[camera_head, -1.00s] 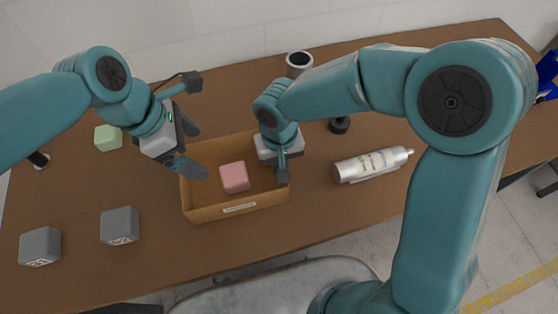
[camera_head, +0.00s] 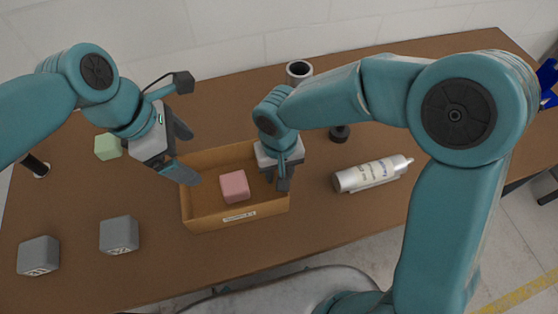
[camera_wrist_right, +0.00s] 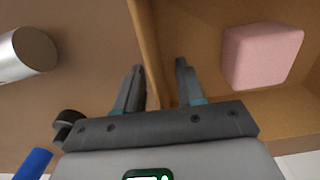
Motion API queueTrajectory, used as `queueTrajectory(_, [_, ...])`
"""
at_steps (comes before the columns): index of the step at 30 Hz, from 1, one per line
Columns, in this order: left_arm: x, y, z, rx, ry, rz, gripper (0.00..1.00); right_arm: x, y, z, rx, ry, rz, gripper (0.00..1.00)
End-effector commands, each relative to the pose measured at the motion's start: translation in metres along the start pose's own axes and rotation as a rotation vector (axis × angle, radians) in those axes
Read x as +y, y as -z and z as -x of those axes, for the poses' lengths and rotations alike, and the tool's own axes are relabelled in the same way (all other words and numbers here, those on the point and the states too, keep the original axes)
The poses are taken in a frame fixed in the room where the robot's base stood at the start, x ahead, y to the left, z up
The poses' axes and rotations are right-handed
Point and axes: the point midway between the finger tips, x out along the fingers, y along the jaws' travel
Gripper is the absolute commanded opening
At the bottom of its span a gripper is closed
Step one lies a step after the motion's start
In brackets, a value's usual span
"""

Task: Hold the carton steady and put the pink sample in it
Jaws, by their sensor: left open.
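The pink sample (camera_head: 235,186) is a rounded cube lying inside the open brown carton (camera_head: 238,219), on its floor. It also shows in the right wrist view (camera_wrist_right: 261,55). My left gripper (camera_head: 189,155) is open and empty, above the carton's left wall, with its fingers apart. My right gripper (camera_head: 283,184) is at the carton's right wall. In the right wrist view its two fingers (camera_wrist_right: 158,85) stand apart, one on each side of the carton wall (camera_wrist_right: 147,40), with a gap visible.
Two grey cubes (camera_head: 119,235) (camera_head: 38,256) stand at the front left, and a green block (camera_head: 107,146) behind them. A silver bottle (camera_head: 370,174) lies right of the carton. A dark-topped cup (camera_head: 299,71) and a small black object (camera_head: 340,133) stand behind.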

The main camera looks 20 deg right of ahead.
Motion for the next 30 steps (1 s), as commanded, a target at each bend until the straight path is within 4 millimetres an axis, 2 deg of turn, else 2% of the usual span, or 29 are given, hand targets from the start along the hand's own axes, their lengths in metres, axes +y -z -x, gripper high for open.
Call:
queueTrajectory(9, [0.0, 0.0, 0.0, 0.0, 0.0, 0.0, 0.92, -0.001, 0.001, 0.069, 0.007, 0.004, 0.0, 0.38])
queueTrajectory(15, [0.0, 0.0, 0.0, 0.0, 0.0, 0.0, 0.92, -0.001, 0.0, 0.103, 0.004, 0.003, 0.001, 0.38])
queueTrajectory(21, [0.0, 0.0, 0.0, 0.0, 0.0, 0.0, 0.92, 0.0, 0.0, 0.114, 0.001, 0.001, 0.0, 0.38])
queueTrajectory(30, [0.0, 0.0, 0.0, 0.0, 0.0, 0.0, 0.92, 0.0, -0.001, 0.114, 0.001, 0.001, 0.0, 0.38])
